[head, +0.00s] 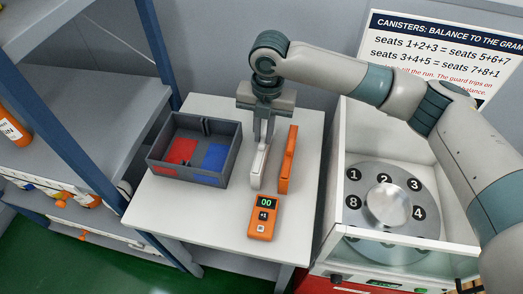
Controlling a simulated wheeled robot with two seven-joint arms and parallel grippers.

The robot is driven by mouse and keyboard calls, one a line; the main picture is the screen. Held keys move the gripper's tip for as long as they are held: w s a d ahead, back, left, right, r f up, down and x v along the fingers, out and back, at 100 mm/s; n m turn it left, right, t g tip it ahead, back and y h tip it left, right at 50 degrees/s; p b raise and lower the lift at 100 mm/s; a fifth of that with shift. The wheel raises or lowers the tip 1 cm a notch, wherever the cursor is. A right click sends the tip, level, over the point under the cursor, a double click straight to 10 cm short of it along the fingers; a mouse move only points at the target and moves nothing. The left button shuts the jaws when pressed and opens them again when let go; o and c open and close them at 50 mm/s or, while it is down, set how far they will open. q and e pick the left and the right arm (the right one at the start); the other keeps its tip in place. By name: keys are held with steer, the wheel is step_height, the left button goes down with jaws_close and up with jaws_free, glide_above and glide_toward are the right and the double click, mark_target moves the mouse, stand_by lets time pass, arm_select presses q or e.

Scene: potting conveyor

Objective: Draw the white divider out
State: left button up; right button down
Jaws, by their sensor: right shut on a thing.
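The white divider (258,168) is a thin upright plate to the right of the dark grey box (187,179). My right gripper (263,138) points straight down from above and is shut on the upper part of the divider. The divider is outside the box, over the white table; whether its lower edge touches the table I cannot tell. The box is open on top, with a red patch and a blue patch on its floor and slotted posts at its walls. My left gripper is not in view.
An orange plate (289,157) stands close to the right of the white divider. An orange handheld device (263,217) reading 00 lies in front on the white table (165,215). A machine with a numbered disc (385,240) stands to the right, shelves (75,110) to the left.

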steer(key=shift+r, duration=0.2)
step_height(320, 180, up, 8)
steer(key=p, duration=0.7)
steer(key=shift+p, duration=0.35)
stand_by(1.5)
steer(key=shift+r, duration=0.25)
stand_by(0.5)
steer(key=shift+r+p, duration=1.25)
steer(key=shift+p, duration=0.05)
steer(key=shift+r, duration=0.2)
step_height(320, 180, up, 6)
steer(key=p, duration=0.5)
steer(key=shift+r, duration=0.25)
stand_by(0.3)
steer(key=shift+s, duration=0.1)
stand_by(0.4)
